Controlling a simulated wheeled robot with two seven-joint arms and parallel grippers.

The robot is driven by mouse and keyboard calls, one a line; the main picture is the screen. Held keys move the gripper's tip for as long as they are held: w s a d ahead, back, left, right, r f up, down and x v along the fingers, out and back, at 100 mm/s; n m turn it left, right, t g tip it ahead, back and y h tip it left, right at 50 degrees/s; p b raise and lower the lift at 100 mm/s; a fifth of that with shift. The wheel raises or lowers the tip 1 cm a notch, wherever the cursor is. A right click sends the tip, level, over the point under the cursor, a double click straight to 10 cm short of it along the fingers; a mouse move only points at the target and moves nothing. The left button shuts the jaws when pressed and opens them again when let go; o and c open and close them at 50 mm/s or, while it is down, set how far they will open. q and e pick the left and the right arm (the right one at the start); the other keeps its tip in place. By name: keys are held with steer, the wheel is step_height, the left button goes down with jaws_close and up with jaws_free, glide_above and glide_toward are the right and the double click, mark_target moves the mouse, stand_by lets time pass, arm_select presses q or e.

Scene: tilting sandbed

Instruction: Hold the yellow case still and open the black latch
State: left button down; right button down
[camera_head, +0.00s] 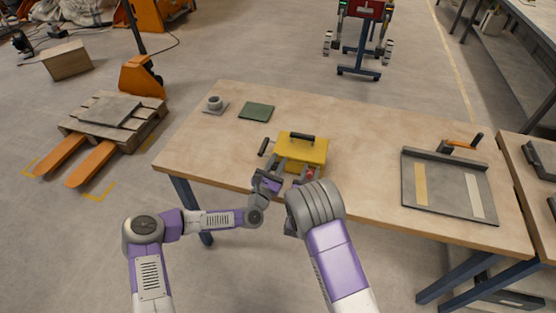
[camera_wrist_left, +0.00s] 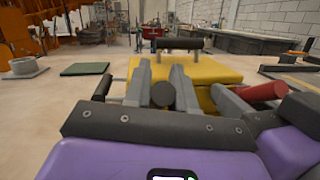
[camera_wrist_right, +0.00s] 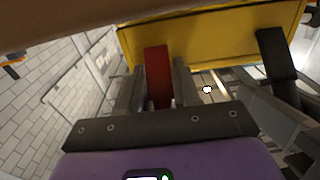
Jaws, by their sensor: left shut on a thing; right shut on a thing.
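The yellow case (camera_head: 313,152) sits near the table's front edge, with a black handle (camera_head: 302,136) on top. My left gripper (camera_head: 283,163) is at its front. In the left wrist view it is shut on a dark round-ended bar (camera_wrist_left: 163,95); I cannot tell whether this is the black latch. My right gripper (camera_wrist_right: 157,80) is shut on a red bar (camera_wrist_right: 157,70) at the case's front. The red bar also shows in the left wrist view (camera_wrist_left: 262,91). A black bar (camera_wrist_right: 277,55) hangs beside the case front in the right wrist view.
A dark cylinder (camera_head: 263,147) sticks out at the case's left. A green mat (camera_head: 257,112) and a grey round piece on a plate (camera_head: 215,105) lie at the back left. A grey board with strips (camera_head: 450,190) lies at the right. Bare table (camera_head: 365,160) separates it from the case.

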arm_select(q)
steer(key=shift+s+f, duration=0.1)
steer(key=shift+s, duration=0.05)
steer(key=c, duration=1)
jaws_free()
steer(key=v, duration=1.2)
steer(key=shift+f, duration=0.3)
